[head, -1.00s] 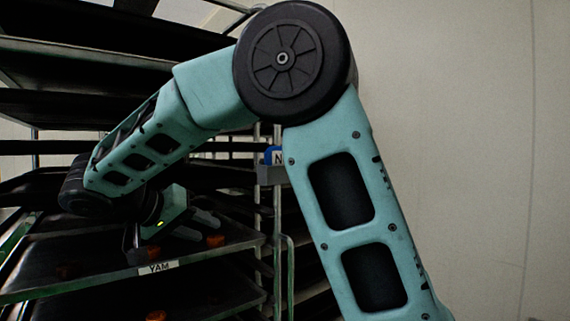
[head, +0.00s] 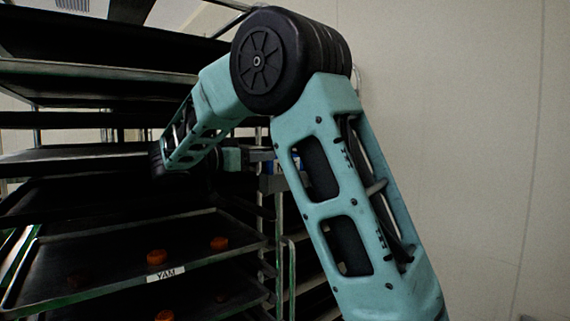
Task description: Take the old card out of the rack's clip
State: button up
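A card with blue and white on it (head: 280,167) sits in the grey clip (head: 271,184) on the rack's right upright. Only a small part of the card shows, between my gripper and my arm. My gripper (head: 267,155) is level with the card and points right, with its fingers at or just in front of the card's left side. I cannot tell whether the fingers touch the card or how far apart they are. My forearm and upper arm hide part of this area.
The rack (head: 279,240) holds several dark trays on its levels. One tray (head: 110,283) carries orange-brown pieces (head: 157,257) and a white label reading YAM (head: 165,274) on its front edge. A bare pale wall (head: 460,120) fills the right side.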

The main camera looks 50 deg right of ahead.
aim_at(285, 171)
jog(key=shift+s+d, duration=0.15)
jog(key=shift+d, duration=0.5)
jog(key=p+x, duration=0.4)
jog(key=shift+s+d+r, duration=0.1)
jog(key=shift+s+d, duration=0.1)
jog(key=shift+s, duration=0.05)
jog(key=shift+d, duration=0.3)
grip_shut()
